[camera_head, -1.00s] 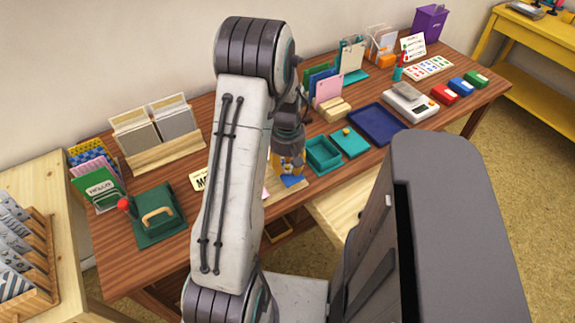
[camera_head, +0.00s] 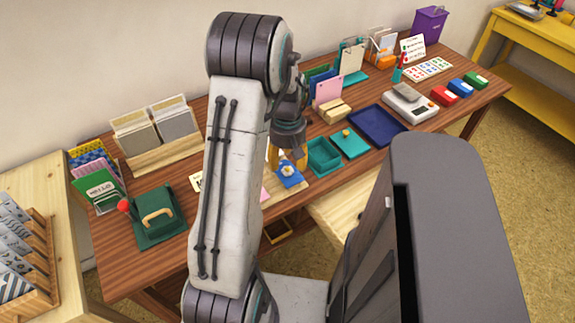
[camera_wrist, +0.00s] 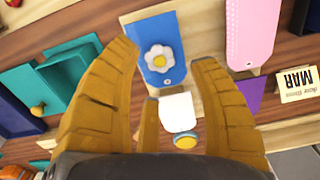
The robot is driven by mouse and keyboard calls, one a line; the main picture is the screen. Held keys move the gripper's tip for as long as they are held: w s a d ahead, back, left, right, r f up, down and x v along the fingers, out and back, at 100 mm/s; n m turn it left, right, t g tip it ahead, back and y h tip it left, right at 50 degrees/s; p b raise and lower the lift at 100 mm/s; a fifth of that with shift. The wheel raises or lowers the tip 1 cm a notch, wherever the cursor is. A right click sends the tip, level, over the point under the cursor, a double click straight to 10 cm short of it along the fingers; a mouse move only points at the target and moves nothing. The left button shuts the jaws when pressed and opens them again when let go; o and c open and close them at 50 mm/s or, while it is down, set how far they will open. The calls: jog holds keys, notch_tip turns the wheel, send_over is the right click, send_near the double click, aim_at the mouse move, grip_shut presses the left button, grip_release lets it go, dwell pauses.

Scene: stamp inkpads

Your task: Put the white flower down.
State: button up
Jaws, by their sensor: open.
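The white flower (camera_wrist: 158,58), with a yellow centre, lies on a blue tag (camera_wrist: 165,26) with a rounded end. In the head view the flower (camera_head: 288,172) also shows on the blue tag (camera_head: 291,182). My gripper (camera_wrist: 166,56) is open, its ochre fingers spread to either side of the flower in the wrist view, with nothing held between them.
The tag lies on a pale wooden board (camera_wrist: 205,95) beside a pink tag (camera_wrist: 251,28). A small white piece (camera_wrist: 178,112) and a yellow-and-blue round thing (camera_wrist: 185,141) show nearer the gripper. A teal tray (camera_head: 323,157) and a dark blue tray (camera_head: 378,126) stand to the right.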

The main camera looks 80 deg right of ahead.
aim_at(287, 169)
notch_tip(287, 169, up, 9)
jog(key=shift+f+p, duration=0.15)
jog(key=shift+p, duration=0.15)
jog(key=shift+w, duration=0.1)
jog(key=w+a+r+n+t+h, duration=0.15)
jog(key=w+a+r, duration=0.25)
jog(key=w+a, duration=0.55)
jog(key=w+a+r+n+g, duration=0.1)
jog(key=w+a+r+n, duration=0.2)
jog(key=w+a, duration=0.7)
jog(key=w+a+r+n+t+y, duration=0.1)
jog(key=a+n, duration=0.4)
jog(key=a, duration=1.5)
jog(key=shift+a+t, duration=0.2)
jog(key=shift+t, duration=0.65)
jog(key=shift+w+r+n+y, duration=0.1)
jog(key=shift+n+y, duration=0.15)
